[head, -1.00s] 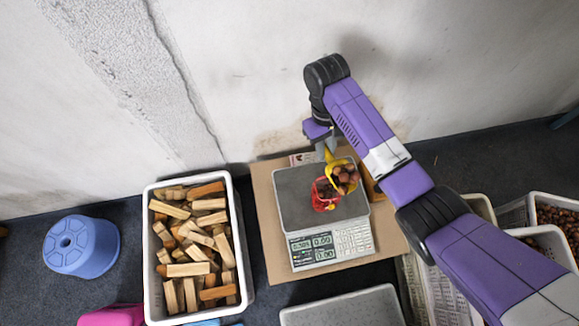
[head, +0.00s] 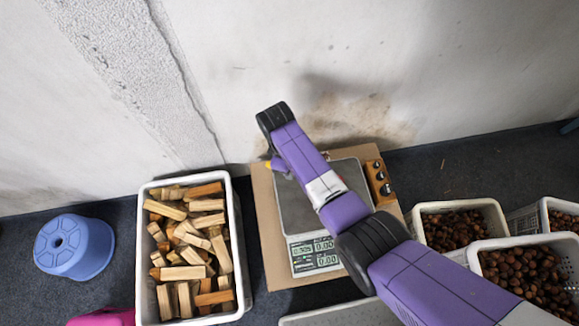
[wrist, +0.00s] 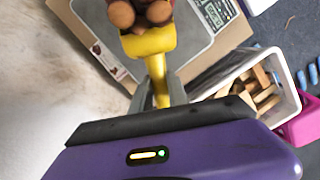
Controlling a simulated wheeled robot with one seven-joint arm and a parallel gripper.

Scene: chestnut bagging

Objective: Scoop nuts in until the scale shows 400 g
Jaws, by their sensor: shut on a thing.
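My gripper (wrist: 160,88) is shut on the handle of a yellow scoop (wrist: 150,43). Several brown nuts (wrist: 122,14) show at the scoop's bowl in the wrist view. In the head view my arm hides most of the gripper, and only a bit of yellow shows at the left of the scale. The scale (head: 290,215) stands on a cardboard sheet, with its lit display (head: 314,252) facing the front; its digits are too small to read surely. The red bag is hidden behind my arm in the head view. A reddish patch beside the scoop in the wrist view is unclear.
Crates of nuts (head: 455,205) stand at the right. A white crate of wood pieces (head: 237,225) stands left of the scale, with a blue stool (head: 75,245) beyond it. A wooden weight block (head: 379,182) lies beside the scale. The wall is close behind.

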